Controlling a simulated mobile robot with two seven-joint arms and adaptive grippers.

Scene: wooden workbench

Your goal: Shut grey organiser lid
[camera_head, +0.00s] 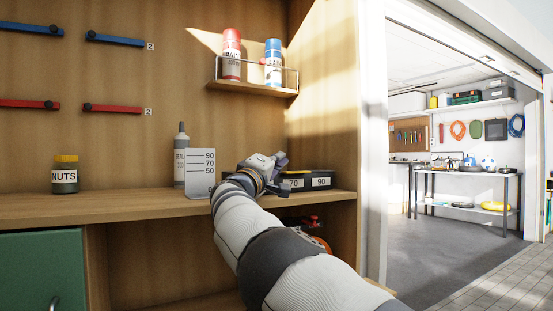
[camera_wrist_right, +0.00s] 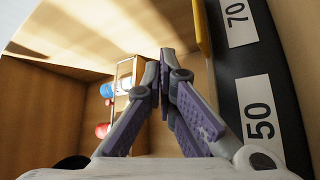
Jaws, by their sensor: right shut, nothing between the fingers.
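A dark grey organiser (camera_head: 318,181) with white number labels sits on the bench shelf, just right of my right gripper. Its labels 70 and 90 show in the head view. Its dark labelled side (camera_wrist_right: 242,75), with 70 and 50, fills the right of the right wrist view. I cannot make out its lid or tell how far open it is; my gripper and arm hide the organiser's left part. My right gripper (camera_head: 277,160) is shut and empty beside the organiser, and its fingers (camera_wrist_right: 161,66) meet in the wrist view. My left gripper is not in view.
A NUTS jar (camera_head: 65,175) is far left. A small rack (camera_head: 252,88) holds two cans above. The shelf between jar and card is clear.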

